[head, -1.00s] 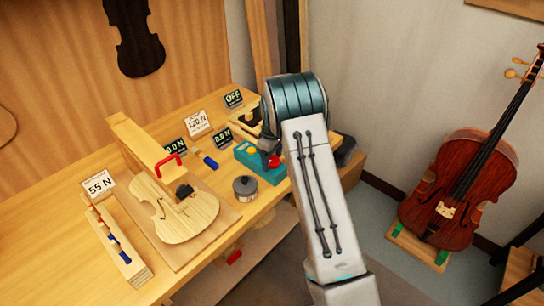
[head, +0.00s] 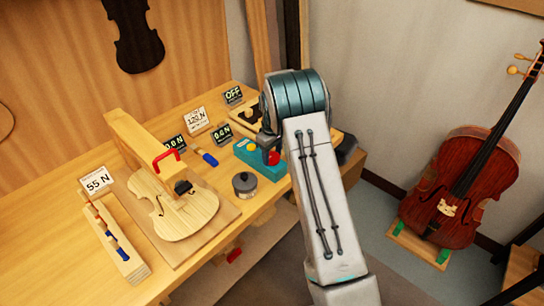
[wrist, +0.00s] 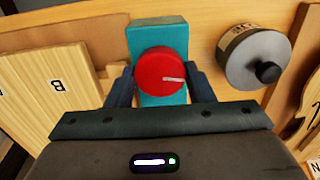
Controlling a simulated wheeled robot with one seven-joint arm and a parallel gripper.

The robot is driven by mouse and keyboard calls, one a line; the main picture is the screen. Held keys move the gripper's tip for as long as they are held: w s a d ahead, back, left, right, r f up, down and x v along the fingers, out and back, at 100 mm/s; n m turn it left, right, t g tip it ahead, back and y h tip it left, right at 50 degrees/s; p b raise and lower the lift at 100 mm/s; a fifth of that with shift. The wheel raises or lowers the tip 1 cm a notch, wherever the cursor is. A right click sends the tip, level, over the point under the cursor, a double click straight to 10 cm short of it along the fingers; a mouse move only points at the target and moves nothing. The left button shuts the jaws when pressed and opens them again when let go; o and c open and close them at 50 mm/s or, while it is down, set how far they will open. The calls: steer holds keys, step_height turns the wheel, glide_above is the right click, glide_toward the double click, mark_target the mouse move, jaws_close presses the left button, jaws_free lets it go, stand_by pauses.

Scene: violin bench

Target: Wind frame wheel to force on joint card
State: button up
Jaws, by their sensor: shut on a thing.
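The red wheel (wrist: 158,72) with a white mark sits on a teal frame (wrist: 157,35). In the wrist view the mark points right. My gripper (wrist: 160,85) is shut on the red wheel, one dark finger on each side. In the head view the teal frame (head: 247,153) stands near the bench's front edge, with the red wheel (head: 273,158) partly hidden by my arm. White cards read 120 N (head: 197,120) and 55 N (head: 97,180); I cannot tell which is the joint card. A small display (head: 222,134) behind the frame is too small to read surely.
A grey round pot (head: 244,185) with a black knob stands close to the frame. A blue-handled tool (head: 207,157) lies behind. A cello (head: 460,185) stands right, off the bench.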

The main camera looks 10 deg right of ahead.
steer(key=m+b, duration=0.2)
steer(key=m, duration=0.2)
steer(key=shift+f+m, duration=0.1)
steer(key=shift+m, duration=0.2)
steer(key=m+b, duration=0.1)
steer(key=m, duration=0.2)
steer(key=shift+m, duration=0.3)
steer(key=m+b, duration=0.1)
steer(key=m, duration=1.1)
steer(key=shift+m, duration=0.3)
steer(key=m, duration=0.3)
steer(key=shift+m, duration=0.4)
steer(key=m+p, duration=0.1)
steer(key=m, duration=0.3)
steer(key=shift+m+p, duration=0.35)
steer(key=shift+m, duration=1.45)
